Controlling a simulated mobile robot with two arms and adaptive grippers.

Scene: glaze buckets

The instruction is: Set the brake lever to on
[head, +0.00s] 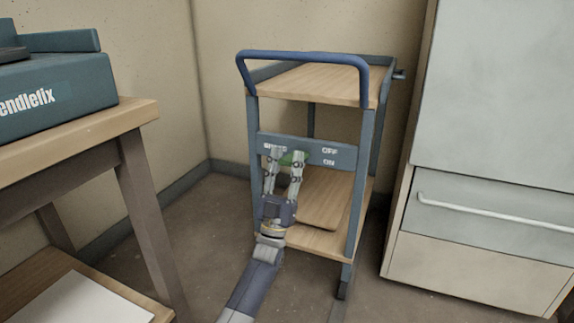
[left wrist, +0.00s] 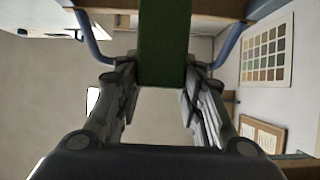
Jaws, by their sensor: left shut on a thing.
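A blue cart (head: 364,135) with wooden shelves stands in the corner. Its front crossbar panel (head: 345,156) carries the words OFF above and ON below, at the right of the lever. The green brake lever (head: 296,157) is on this panel, partly hidden by my gripper. My left gripper (head: 285,158) is shut on it, with a finger on either side. In the left wrist view the green lever (left wrist: 163,45) fills the gap between the fingers of my left gripper (left wrist: 160,78). I cannot tell which label the lever points to. My right gripper is not in view.
A wooden table (head: 85,128) with a blue Kendlefix box (head: 60,98) stands at the left. A grey cabinet (head: 490,200) with a bar handle stands close at the cart's right. Floor (head: 200,225) is clear between table and cart.

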